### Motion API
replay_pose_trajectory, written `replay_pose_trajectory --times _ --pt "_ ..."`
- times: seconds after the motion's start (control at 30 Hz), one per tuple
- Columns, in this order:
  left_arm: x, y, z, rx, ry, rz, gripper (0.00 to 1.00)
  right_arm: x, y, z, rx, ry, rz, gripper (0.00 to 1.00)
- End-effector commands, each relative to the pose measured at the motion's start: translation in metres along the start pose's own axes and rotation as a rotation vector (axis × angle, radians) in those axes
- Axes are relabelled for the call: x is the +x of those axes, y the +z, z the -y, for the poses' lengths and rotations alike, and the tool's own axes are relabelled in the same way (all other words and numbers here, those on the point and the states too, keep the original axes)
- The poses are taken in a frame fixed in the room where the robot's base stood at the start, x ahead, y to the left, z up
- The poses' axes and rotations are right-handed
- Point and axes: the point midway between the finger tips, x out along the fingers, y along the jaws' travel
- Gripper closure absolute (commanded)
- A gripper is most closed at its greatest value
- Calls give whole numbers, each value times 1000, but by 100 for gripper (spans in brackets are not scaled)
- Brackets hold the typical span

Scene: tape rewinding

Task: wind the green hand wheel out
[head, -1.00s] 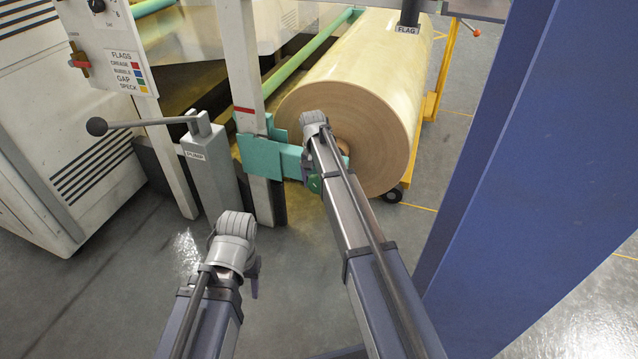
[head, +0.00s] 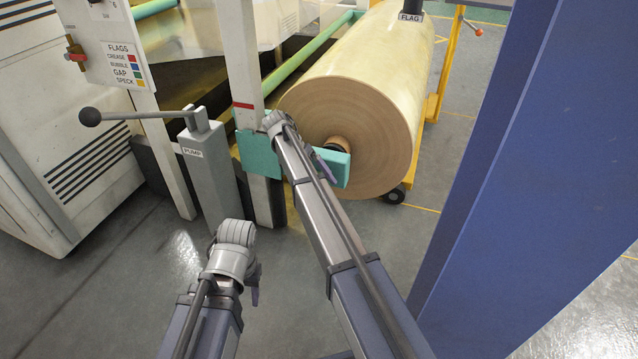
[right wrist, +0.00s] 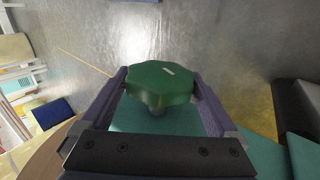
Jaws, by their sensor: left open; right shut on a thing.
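The green hand wheel (right wrist: 160,84) shows in the right wrist view, an eight-sided knob on a short stem over a teal bar (right wrist: 135,117). The dark fingers of my right gripper (right wrist: 160,92) stand on both sides of it and are shut on it. In the head view my right arm hides the wheel, and my right gripper (head: 322,168) is mostly hidden too, in front of the teal arm (head: 338,170) by the big roll. My left gripper (head: 254,282) is open and empty at the lower left, above the floor, away from the wheel.
A large tan roll (head: 370,120) lies behind the teal arm. A grey pump post (head: 210,165) with a ball-ended lever (head: 90,117) stands to the left. A blue column (head: 510,150) rises close on the right. The floor around my left gripper is clear.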

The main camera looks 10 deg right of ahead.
Motion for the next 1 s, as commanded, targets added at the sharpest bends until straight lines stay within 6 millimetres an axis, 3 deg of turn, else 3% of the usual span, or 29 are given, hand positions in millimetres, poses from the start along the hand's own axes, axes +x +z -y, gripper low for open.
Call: replay_pose_trajectory --times 0.43,0.47,0.5,0.8,1.0 --pt "1 0 0 0 0 0 50 0 1 0 -4 9 2 61" --pt "1 0 0 0 0 0 50 0 1 0 -4 9 2 3" --pt "1 0 0 0 0 0 50 0 1 0 -4 9 2 0" --pt "-1 0 0 0 0 0 50 -2 0 0 -2 9 1 0" --pt "-13 1 1 0 0 1 50 -16 0 -1 -2 9 0 0"
